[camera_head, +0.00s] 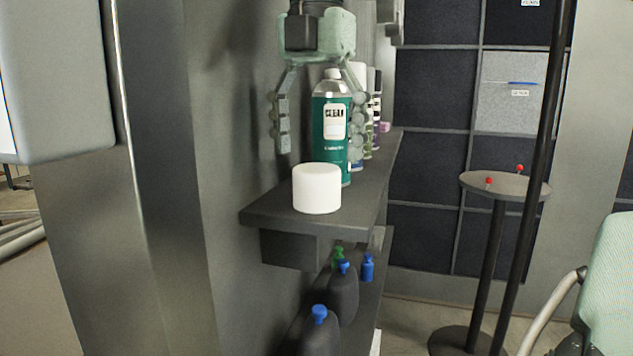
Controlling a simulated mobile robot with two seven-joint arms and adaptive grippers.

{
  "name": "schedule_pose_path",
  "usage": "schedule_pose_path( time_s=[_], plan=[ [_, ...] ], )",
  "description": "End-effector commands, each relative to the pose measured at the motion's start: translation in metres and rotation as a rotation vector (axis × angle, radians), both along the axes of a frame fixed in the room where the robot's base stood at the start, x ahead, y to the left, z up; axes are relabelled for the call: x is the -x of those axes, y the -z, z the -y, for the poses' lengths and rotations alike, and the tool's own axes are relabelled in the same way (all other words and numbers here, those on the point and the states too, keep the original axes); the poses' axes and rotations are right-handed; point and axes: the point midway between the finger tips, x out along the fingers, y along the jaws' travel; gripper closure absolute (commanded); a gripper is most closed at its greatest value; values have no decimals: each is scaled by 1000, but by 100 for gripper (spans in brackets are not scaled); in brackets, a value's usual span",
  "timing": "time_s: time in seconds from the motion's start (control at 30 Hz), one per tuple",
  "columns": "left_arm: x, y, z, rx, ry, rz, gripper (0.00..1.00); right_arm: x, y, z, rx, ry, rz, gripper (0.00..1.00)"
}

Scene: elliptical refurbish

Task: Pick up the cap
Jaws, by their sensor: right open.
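The cap (317,190) is a plain white, short cylinder standing on the near end of a dark wall shelf (268,216). My right gripper (318,148) points down from the top of the head view, with its two fingers spread wide. It is above the cap in the picture, and its fingertips end higher than the cap's top. Nothing is held between the fingers. A green spray can (332,125) shows in the gap between them, and its depth relative to the fingers is hard to tell. My left gripper is not in view.
More bottles (375,95) stand in a row behind the can. A lower shelf holds dark jugs (342,295) with blue caps. A grey wall borders the shelf on the left. A round stand (500,186) with red-topped items and a dark pole are at right.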

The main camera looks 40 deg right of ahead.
Motion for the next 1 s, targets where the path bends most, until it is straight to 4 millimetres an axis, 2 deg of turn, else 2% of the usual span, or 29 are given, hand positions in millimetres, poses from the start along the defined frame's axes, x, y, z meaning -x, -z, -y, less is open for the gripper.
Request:
schedule_pose_path(
  time_s=[0.2,0.5,0.57,0.8,1.0],
  plan=[
    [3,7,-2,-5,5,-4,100,-1,32,1,-1,-1,-2,21],
    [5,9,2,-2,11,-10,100,-1,38,1,-1,0,0,21],
    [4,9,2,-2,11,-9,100,-1,38,1,-1,0,-1,26],
    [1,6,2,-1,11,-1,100,-1,38,1,-1,0,0,55],
    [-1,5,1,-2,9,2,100,-1,38,1,-1,0,0,56]
  ],
)
